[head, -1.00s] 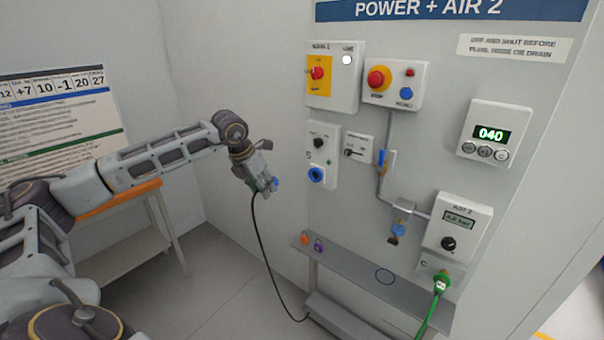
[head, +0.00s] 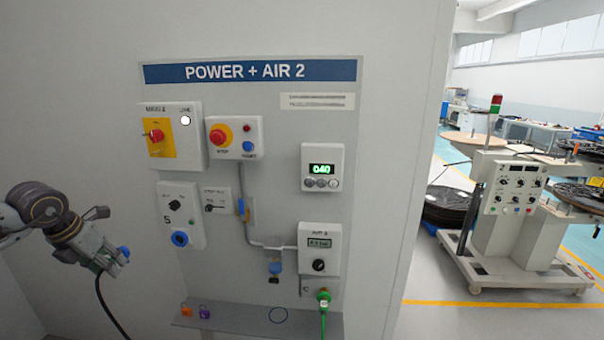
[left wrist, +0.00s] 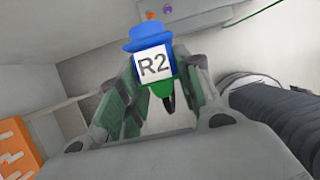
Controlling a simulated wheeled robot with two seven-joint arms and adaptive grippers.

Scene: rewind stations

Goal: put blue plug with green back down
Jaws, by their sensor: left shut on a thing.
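The blue plug (head: 124,253) is in my left gripper (head: 114,262) at the lower left of the head view. A black cable hangs from it. In the left wrist view the blue plug (left wrist: 146,42) has a white R2 label and a green back part (left wrist: 162,88) between the fingers. My left gripper (left wrist: 150,85) is shut on it. The plug is in the air, left of the panel and above the level of the grey shelf (head: 245,324). My right gripper is not in view.
The panel has a blue-ringed socket (head: 180,239), a red stop button (head: 220,134) and a green hose fitting (head: 323,296) at lower right. An orange item (head: 186,310) and a purple item (head: 204,312) are at the shelf's left end. The shelf middle looks clear.

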